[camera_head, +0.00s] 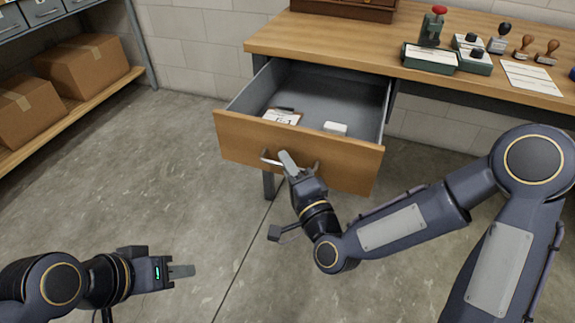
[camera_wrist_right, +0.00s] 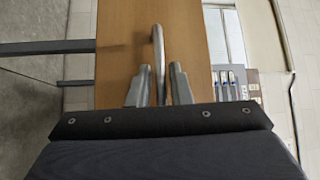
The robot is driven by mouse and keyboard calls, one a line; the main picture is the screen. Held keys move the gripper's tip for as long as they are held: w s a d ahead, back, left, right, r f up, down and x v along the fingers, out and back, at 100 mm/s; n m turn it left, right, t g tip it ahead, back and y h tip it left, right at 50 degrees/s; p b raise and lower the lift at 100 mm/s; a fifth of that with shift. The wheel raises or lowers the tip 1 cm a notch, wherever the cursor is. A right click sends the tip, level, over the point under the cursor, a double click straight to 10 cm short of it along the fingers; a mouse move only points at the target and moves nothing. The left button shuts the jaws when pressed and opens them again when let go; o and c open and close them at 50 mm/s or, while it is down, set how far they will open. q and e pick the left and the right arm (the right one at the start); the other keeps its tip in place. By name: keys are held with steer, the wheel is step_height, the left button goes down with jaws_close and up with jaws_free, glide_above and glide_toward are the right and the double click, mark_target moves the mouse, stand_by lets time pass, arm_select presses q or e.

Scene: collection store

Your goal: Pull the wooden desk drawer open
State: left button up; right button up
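The wooden desk drawer (camera_head: 235,139) is pulled well out from under the desktop, and its grey inside shows. Its metal bar handle (camera_head: 268,159) is on the front panel; it also shows in the right wrist view (camera_wrist_right: 158,45). My right gripper (camera_head: 288,160) is at the middle of this handle.
A labelled card (camera_head: 282,117) and a small white block (camera_head: 335,128) lie in the drawer. Stamps and a green box (camera_head: 430,58) stand on the desktop (camera_head: 340,40). Shelving with cardboard boxes (camera_head: 97,72) is at left. The floor between is clear.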

steer(key=shift+s, duration=0.1)
steer(key=v, duration=0.7)
steer(key=shift+s+d, duration=0.15)
steer(key=shift+s, duration=0.15)
steer(key=shift+f, duration=0.1)
